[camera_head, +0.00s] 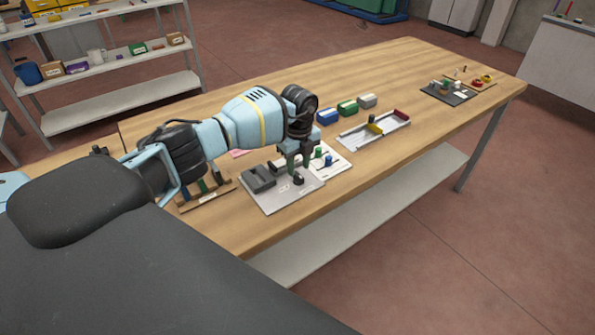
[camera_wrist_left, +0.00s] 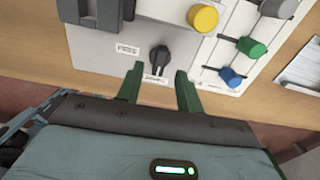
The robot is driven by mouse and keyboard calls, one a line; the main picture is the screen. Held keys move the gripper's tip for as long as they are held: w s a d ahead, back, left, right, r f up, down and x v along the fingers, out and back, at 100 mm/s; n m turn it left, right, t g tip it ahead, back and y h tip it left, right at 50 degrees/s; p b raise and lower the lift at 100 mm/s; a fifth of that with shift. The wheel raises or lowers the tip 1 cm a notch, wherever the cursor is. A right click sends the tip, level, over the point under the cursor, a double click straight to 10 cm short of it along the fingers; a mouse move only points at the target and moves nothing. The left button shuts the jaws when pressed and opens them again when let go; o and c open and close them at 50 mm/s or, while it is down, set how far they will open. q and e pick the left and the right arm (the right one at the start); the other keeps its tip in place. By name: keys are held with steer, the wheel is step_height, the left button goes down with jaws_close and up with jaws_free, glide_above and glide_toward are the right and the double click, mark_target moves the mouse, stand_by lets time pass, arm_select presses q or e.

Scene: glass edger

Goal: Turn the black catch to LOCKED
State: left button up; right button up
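The black catch (camera_wrist_left: 158,58) is a small round knob with a narrow part, standing on a light grey plate (camera_wrist_left: 95,52). A label reading FREE (camera_wrist_left: 128,50) lies to its left. A second label (camera_wrist_left: 154,78) sits just below it, partly covered and hard to read. My left gripper (camera_wrist_left: 159,70) has its green fingers apart with nothing between them, one on each side just below the catch in the left wrist view. In the head view, the left gripper (camera_head: 296,158) points down above the plate near the catch (camera_head: 298,180). My right gripper is not in view.
A dark grey block (camera_head: 259,178) sits on the plate's left. Small bins (camera_head: 347,107) and a tray (camera_head: 372,132) stand farther along the wooden bench (camera_head: 420,75).

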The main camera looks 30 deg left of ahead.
mark_target(299, 175)
arm_select(q)
steer(key=shift+r, duration=2.15)
steer(key=d+f, duration=0.1)
steer(key=d, duration=0.1)
steer(key=s+d+f+m+h, duration=0.1)
steer(key=d+f, duration=0.1)
steer(key=d+f+h, duration=0.1)
steer(key=d, duration=0.1)
steer(key=shift+s+d+f, duration=0.2)
steer(key=shift+s+d, duration=0.1)
steer(key=shift+d, duration=0.05)
steer(key=s+d+f+n+t+h, duration=0.1)
steer(key=s+d+t+h, duration=0.1)
steer(key=s+d+h, duration=0.45)
steer(key=s+d+f+n+t+h, duration=0.1)
steer(key=s+d+t+h, duration=0.15)
steer(key=d, duration=0.75)
steer(key=s+d+f+t+h, duration=0.1)
steer(key=s+d+t+h, duration=0.15)
steer(key=d+h, duration=0.45)
steer(key=s+a+f+n+t+y, duration=0.1)
steer(key=s+a+f+n+y, duration=0.7)
steer(key=s, duration=0.3)
steer(key=s+a+f+n+t+y, duration=0.1)
steer(key=s+a+f+n+y, duration=0.6)
steer(key=s+n, duration=0.4)
steer(key=shift+s+a+f+t+y, duration=0.3)
steer(key=shift+s+a+f+y, duration=0.1)
steer(key=shift+s+y, duration=0.15)
